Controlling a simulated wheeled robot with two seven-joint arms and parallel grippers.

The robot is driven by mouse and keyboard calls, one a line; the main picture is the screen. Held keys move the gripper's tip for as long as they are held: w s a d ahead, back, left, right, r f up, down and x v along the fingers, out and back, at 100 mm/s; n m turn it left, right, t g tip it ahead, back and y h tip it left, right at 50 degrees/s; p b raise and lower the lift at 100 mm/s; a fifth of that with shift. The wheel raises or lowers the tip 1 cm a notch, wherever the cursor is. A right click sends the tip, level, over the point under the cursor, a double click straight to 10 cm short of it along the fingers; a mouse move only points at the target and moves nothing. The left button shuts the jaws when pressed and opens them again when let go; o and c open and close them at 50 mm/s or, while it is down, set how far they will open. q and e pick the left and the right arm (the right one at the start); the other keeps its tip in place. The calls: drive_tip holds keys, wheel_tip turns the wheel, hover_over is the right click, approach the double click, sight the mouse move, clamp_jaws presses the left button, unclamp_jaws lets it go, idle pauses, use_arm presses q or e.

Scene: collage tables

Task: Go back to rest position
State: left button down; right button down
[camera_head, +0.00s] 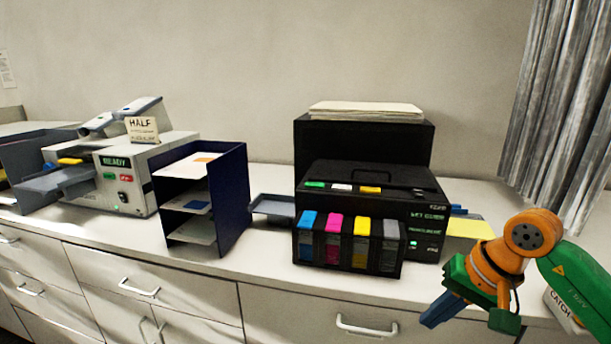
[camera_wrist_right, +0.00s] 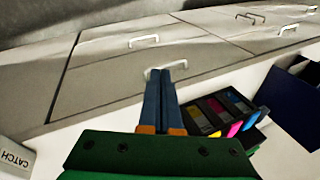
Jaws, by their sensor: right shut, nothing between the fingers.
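My right gripper (camera_head: 442,308) is at the lower right of the head view, in front of the counter's front edge and to the right of the black printer (camera_head: 425,219). Its blue fingers point down and to the left. In the right wrist view the two fingers of the right gripper (camera_wrist_right: 163,78) lie together, shut and empty, with the drawer fronts beyond them. My left gripper is not in view.
The printer's coloured cartridges (camera_head: 333,240) face the counter's front. A navy tray rack (camera_head: 236,202) and a white machine (camera_head: 126,180) stand to the left. A "CATCH" box (camera_head: 562,311) is partly hidden by my right arm. A grey curtain (camera_head: 565,110) hangs at right.

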drive_tip(key=w+a+f+m+y, duration=0.1)
drive_tip(key=a+f+m+y, duration=0.2)
drive_tip(key=a+m+y, duration=0.3)
drive_tip(key=w+a+f+m+y, duration=0.15)
drive_tip(key=a+m+y, duration=0.25)
drive_tip(key=a+m, duration=0.4)
drive_tip(key=w+d+f+m+t+h, duration=0.25)
drive_tip(key=f+m+t, duration=0.25)
drive_tip(key=f+m, duration=0.6)
drive_tip(key=w+d+f+m+t+h, duration=0.1)
drive_tip(key=d+f+m+t+h, duration=0.4)
drive_tip(key=m, duration=1.1)
drive_tip(key=s+d+f+m+g+h, duration=0.2)
drive_tip(key=s+f+m+g, duration=0.1)
drive_tip(key=s+f+m, duration=0.65)
drive_tip(key=s+d+f+m+g+h, duration=0.25)
drive_tip(key=s+f+m, duration=0.35)
drive_tip(key=s+f, duration=0.6)
drive_tip(key=s+f+m+g, duration=0.3)
drive_tip(key=s+f+m, duration=0.1)
drive_tip(key=s, duration=0.6)
drive_tip(key=s+f+m+g+h, duration=0.1)
drive_tip(key=s+f+m+g, duration=0.2)
drive_tip(key=s, duration=0.8)
wheel_tip(320, 180, down, 2)
drive_tip(key=shift+a+f+m, duration=0.2)
drive_tip(key=shift+a+m, duration=0.15)
drive_tip(key=shift+m, duration=0.2)
